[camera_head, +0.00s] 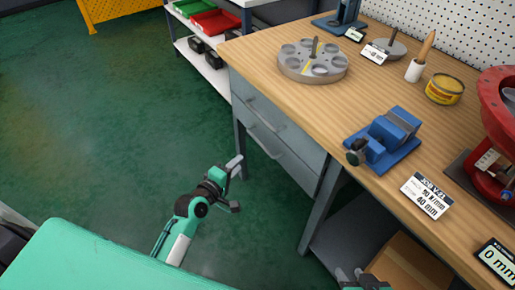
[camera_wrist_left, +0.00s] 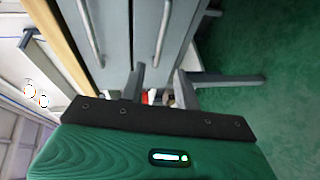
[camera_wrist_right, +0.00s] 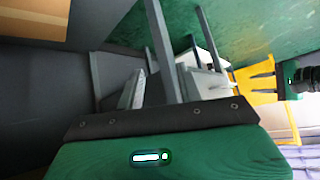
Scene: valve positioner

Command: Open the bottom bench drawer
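The bottom bench drawer (camera_head: 296,160) is grey and looks closed, flush under the top drawer (camera_head: 300,125). Its bar handle (camera_head: 264,143) faces the aisle. In the left wrist view the bottom handle (camera_wrist_left: 162,32) is the right one of two upright bars, beyond the fingertips. My left gripper (camera_head: 237,184) is open and empty, out over the floor in front of the drawers, apart from the handle; its fingers also show in the left wrist view (camera_wrist_left: 160,80). My right gripper (camera_head: 362,279) is at the bottom edge of the head view, partly cut off; its fingers stand apart and empty in the right wrist view (camera_wrist_right: 168,90).
The wooden bench top (camera_head: 345,105) carries a round grey disc (camera_head: 312,68), a blue vise (camera_head: 385,140), a yellow tin (camera_head: 445,89) and a red device (camera_head: 498,120). A bench leg (camera_head: 320,208) and a cardboard box (camera_head: 408,262) are near my right gripper. Green floor (camera_head: 100,120) is clear at left.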

